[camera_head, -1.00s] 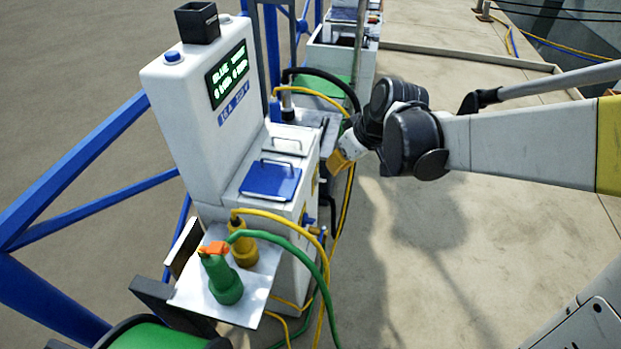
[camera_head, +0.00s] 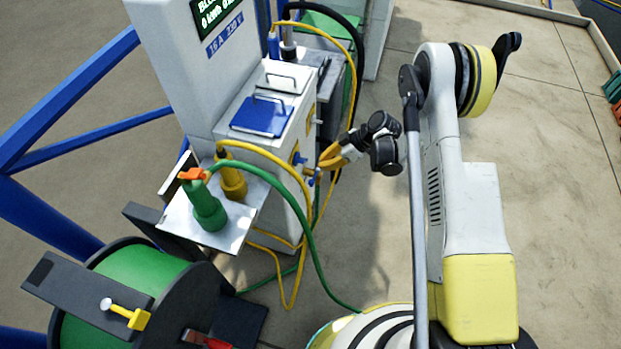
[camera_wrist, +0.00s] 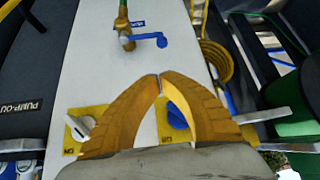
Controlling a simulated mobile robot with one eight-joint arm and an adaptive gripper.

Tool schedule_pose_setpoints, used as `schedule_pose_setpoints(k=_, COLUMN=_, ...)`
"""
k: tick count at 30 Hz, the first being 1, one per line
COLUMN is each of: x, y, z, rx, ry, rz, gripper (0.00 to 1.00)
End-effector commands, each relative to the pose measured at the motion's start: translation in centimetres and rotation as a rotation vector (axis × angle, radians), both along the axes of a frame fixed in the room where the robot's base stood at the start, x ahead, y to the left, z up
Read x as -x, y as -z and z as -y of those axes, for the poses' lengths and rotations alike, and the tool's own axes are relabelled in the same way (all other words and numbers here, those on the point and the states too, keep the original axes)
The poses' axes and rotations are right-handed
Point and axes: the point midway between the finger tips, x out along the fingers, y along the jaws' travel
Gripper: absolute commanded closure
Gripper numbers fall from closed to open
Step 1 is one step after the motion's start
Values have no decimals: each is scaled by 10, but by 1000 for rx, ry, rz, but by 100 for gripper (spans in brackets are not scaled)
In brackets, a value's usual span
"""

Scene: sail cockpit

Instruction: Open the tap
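The tap is a brass fitting (camera_wrist: 124,28) with a blue lever handle (camera_wrist: 150,40), on the white pedestal's side near the top of the wrist view. In the head view the tap (camera_head: 311,174) sits low on the pedestal's right side. My gripper (camera_wrist: 160,78) has two yellow fingers with their tips together, and nothing shows held between them. It also shows in the head view (camera_head: 323,163), close to the tap. In the wrist view the fingertips are below the handle; contact cannot be told. A green hose (camera_wrist: 123,6) shows at the tap.
A white knob (camera_wrist: 80,126) and a partly hidden blue knob (camera_wrist: 178,115) sit on yellow plates on the pedestal (camera_wrist: 95,75). Yellow and green cables (camera_head: 306,225) loop beside the pedestal. A green hose reel (camera_head: 140,275) stands front left. The floor right is open.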

Motion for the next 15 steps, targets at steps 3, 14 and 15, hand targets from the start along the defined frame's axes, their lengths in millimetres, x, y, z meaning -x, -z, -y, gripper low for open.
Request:
schedule_pose_setpoints(k=3, x=3, y=14, z=-2, rx=-9, ry=-26, rz=10, gripper=100)
schedule_pose_setpoints(k=14, x=4, y=17, z=-3, rx=-12, ry=-34, rz=14, gripper=100)
schedule_pose_setpoints(k=15, x=4, y=17, z=-3, rx=-12, ry=-33, rz=13, gripper=100)
